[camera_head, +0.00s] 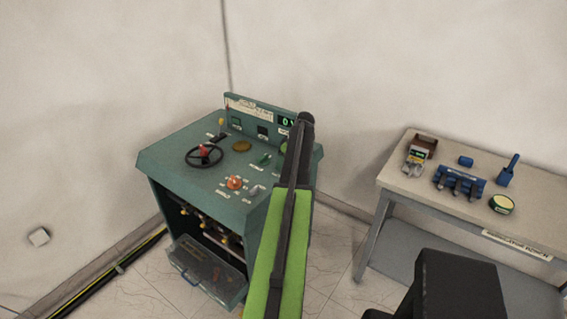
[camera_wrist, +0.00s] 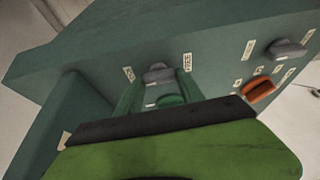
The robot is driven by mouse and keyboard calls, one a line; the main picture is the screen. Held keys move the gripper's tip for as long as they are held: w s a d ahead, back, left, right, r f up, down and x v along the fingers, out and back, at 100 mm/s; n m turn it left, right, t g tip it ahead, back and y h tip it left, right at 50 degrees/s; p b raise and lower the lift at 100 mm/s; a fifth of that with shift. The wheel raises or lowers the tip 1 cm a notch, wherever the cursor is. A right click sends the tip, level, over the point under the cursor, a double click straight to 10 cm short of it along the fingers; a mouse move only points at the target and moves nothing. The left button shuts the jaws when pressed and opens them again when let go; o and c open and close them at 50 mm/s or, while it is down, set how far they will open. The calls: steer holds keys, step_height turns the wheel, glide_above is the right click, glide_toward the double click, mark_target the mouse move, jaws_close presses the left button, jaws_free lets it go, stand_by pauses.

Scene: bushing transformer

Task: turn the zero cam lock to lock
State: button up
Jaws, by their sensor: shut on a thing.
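In the wrist view a grey knob (camera_wrist: 158,72), which I take to be the zero cam lock, stands on the green panel between two small labels. The right label (camera_wrist: 187,63) seems to read FREE; the left label (camera_wrist: 128,73) is hard to read. My gripper (camera_wrist: 160,88) is shut on this knob, with a greenish finger on each side. A green rounded part lies just below the knob, partly hidden by the dark wrist edge. In the head view my green and black arm reaches over the right side of the console (camera_head: 185,150) and hides the gripper.
An orange knob (camera_wrist: 258,92) and another grey knob (camera_wrist: 288,48) sit to the right in the wrist view. The console also carries a black handwheel (camera_head: 204,156). A bench (camera_head: 400,181) with tools stands at the right. A drawer (camera_head: 205,275) hangs open low on the console.

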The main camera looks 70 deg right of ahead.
steer(key=o, duration=1.4)
steer(key=shift+c, duration=0.2)
steer(key=p+v, duration=1.6)
steer(key=v, duration=0.1)
steer(key=shift+r, duration=0.2)
